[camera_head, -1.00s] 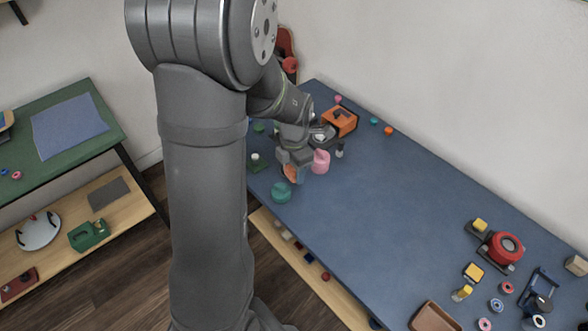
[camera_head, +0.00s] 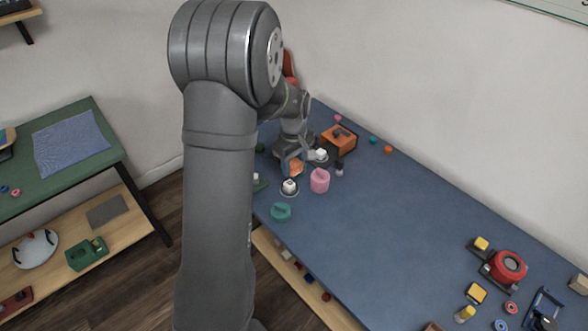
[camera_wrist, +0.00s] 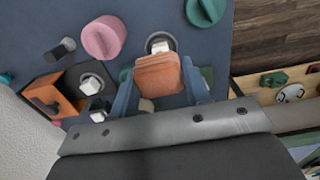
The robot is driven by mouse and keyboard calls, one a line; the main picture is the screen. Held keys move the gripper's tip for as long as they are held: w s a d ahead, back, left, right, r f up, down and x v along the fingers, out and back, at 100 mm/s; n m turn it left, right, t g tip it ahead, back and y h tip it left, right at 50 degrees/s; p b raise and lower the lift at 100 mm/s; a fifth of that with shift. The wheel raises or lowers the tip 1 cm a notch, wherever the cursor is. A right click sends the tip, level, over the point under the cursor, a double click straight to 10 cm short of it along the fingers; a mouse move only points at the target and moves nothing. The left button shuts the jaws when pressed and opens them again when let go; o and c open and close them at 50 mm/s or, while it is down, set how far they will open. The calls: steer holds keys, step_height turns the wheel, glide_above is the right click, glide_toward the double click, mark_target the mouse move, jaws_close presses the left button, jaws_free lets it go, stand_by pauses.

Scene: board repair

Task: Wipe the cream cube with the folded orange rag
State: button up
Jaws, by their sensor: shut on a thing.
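My gripper (camera_head: 293,164) is over the far left end of the blue table. Its blue fingers, clear in the wrist view (camera_wrist: 158,78), are shut on the folded orange rag (camera_wrist: 158,70), which also shows in the head view (camera_head: 296,169). A pale cube (camera_wrist: 161,47) on a round base is just beyond the rag in the wrist view, partly covered by it; in the head view it stands in front of the gripper (camera_head: 290,186). A tan block (camera_wrist: 146,105) is partly hidden between the fingers. I cannot tell which is the cream cube.
A pink cylinder (camera_head: 320,180) and a teal one (camera_head: 281,212) stand close by. An orange and black box (camera_head: 340,138) is behind on the right. A green plate (camera_head: 260,184) lies near the left edge. The middle of the table (camera_head: 410,220) is clear.

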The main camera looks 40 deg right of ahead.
mark_target(291, 184)
steer(key=shift+w+d+f+m, duration=0.1)
steer(key=shift+w+d+m, duration=0.15)
steer(key=shift+m, duration=0.35)
steer(key=shift+f, duration=3.4)
steer(key=shift+w+f, duration=0.55)
steer(key=shift+w, duration=0.05)
steer(key=shift+c, duration=0.4)
steer(key=shift+w, duration=1.5)
steer(key=s, duration=0.4)
steer(key=shift+s+r, duration=0.1)
steer(key=shift+r, duration=4)
steer(key=shift+a, duration=0.1)
